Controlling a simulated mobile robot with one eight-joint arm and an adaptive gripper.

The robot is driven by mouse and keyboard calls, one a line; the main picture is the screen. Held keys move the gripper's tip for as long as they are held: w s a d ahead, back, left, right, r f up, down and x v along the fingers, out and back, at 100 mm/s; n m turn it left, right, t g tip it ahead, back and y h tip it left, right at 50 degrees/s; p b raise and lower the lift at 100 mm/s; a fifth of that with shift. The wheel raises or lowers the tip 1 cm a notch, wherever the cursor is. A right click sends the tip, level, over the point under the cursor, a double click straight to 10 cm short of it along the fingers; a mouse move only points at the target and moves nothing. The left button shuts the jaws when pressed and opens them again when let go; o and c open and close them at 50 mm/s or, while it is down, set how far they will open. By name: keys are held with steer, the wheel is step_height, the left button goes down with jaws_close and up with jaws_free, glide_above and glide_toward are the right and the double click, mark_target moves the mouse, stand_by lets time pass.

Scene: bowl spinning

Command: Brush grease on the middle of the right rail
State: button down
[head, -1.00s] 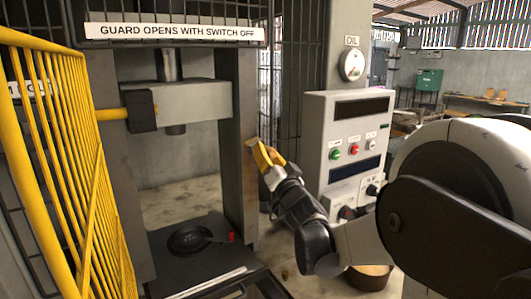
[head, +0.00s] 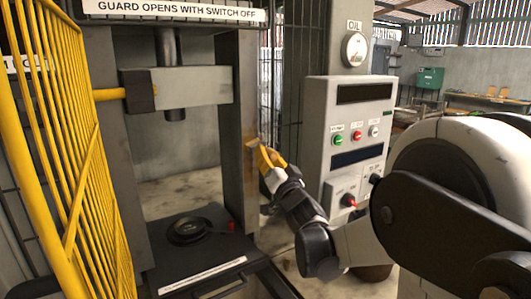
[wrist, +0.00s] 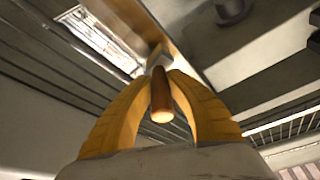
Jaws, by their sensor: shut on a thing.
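Whether the bristles touch is too small to tell. A brownish patch shows on the rail edge just above the gripper.
A yellow guard (head: 75,150) stands swung out at left. A dark round bowl or die (head: 188,230) sits on the press bed under the ram (head: 175,113). A control panel (head: 352,135) with buttons stands right of the gripper. Open floor shows behind the press.

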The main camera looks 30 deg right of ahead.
steer(key=shift+f+b, duration=5.85)
steer(key=shift+f, duration=3.65)
steer(key=shift+w+r+p, duration=0.1)
steer(key=shift+r+p, duration=8.95)
steer(key=shift+r, duration=3.15)
